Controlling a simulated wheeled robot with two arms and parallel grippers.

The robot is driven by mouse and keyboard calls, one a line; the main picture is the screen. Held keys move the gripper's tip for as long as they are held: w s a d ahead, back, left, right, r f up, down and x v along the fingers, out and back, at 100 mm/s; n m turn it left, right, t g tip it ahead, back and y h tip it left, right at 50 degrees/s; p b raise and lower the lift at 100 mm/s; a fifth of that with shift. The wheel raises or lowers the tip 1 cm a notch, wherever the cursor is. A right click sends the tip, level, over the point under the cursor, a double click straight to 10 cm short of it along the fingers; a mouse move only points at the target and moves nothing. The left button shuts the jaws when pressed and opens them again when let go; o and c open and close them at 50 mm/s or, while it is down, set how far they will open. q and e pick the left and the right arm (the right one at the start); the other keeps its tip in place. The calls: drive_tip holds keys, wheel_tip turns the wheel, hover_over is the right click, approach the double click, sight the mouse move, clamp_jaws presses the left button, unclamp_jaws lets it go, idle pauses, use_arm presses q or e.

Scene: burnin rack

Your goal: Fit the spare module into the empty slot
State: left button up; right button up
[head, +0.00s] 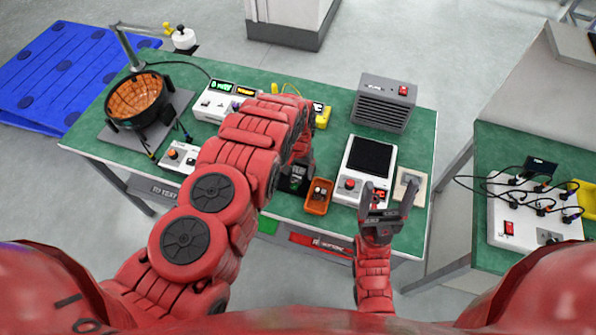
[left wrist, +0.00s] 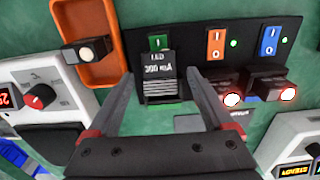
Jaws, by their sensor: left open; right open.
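A black rack panel (left wrist: 205,55) with green, orange and blue switches shows in the left wrist view. A dark block marked LED 300 mA (left wrist: 158,66) stands below the green switch, between the fingers of my open left gripper (left wrist: 165,95); I cannot tell whether it is fully seated. Two modules with lit ends (left wrist: 231,98) (left wrist: 287,93) sit below the orange and blue switches. An orange tray (left wrist: 82,17) holds a dark piece with a white round end (left wrist: 92,52). In the head view my left arm hides most of the rack. My right gripper (head: 388,198) is open and empty.
The tray (head: 318,208) lies right of the rack in the head view. A white unit with a black top (head: 370,156) and a grey vented box (head: 384,104) stand further right. A round heater (head: 138,100) and a white meter box (head: 213,105) stand left on the green bench.

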use_arm(q)
drive_tip(key=shift+f, duration=0.5)
clamp_jaws()
